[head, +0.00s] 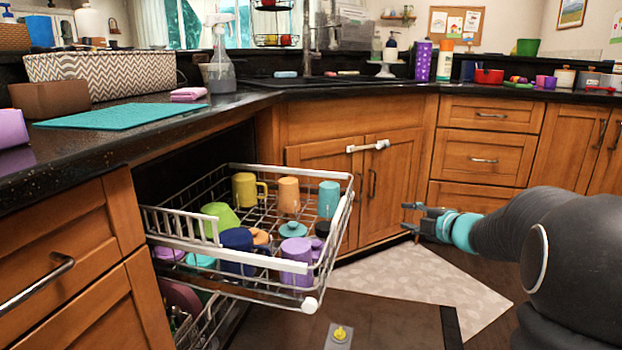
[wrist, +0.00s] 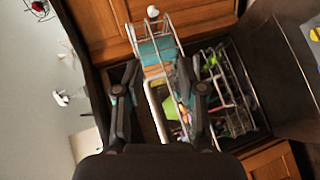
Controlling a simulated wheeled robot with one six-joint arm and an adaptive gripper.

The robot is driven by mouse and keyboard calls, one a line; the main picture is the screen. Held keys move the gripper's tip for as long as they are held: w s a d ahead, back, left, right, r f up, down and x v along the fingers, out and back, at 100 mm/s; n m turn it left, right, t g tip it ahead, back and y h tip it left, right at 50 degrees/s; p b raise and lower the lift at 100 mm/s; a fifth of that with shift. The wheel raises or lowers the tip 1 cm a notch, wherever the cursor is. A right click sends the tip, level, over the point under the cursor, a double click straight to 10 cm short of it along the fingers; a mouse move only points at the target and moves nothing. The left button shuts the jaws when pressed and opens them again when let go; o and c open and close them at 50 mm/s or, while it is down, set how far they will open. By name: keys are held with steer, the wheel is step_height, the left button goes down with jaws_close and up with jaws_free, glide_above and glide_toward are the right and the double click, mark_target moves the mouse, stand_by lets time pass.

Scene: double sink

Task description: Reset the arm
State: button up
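My gripper (head: 416,220) is at the right in the head view, stretched out level in front of the sink cabinet doors and pointing left. It is to the right of the pulled-out dishwasher rack and apart from it. In the wrist view my gripper (wrist: 158,98) has its two dark fingers spread apart with nothing held between them. The upper dishwasher rack (head: 325,180) holds several mugs and lids. It also shows beyond the fingers in the wrist view (wrist: 150,45).
A lower rack (head: 205,318) is partly out under the upper one. The open dishwasher door (head: 375,322) lies low in front. A black counter (head: 150,125) runs along the back and left, with a teal mat (head: 120,115). Cabinet doors (head: 395,180) are shut.

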steer(key=s+d+f+m+g+h, duration=0.2)
steer(key=s+d+m+h, duration=0.4)
steer(key=d+m+h, duration=0.4)
steer(key=s+a+f+m+g+p, duration=0.2)
steer(key=s+a+m+g+p, duration=0.15)
steer(key=s+m, duration=0.6)
steer(key=s+a+m+g+y+p, duration=0.1)
steer(key=s+a+g, duration=0.1)
steer(key=s+a, duration=0.45)
steer(key=s+a+m+g+y+p, duration=0.15)
steer(key=s+a, duration=0.25)
steer(key=s, duration=0.6)
steer(key=s+a+r+n+y+p, duration=0.1)
steer(key=s+a+r+y+p, duration=0.1)
steer(key=s+a+r, duration=0.4)
steer(key=shift+s+a+r+t, duration=0.4)
steer(key=shift+a+r, duration=0.1)
steer(key=shift+a, duration=0.45)
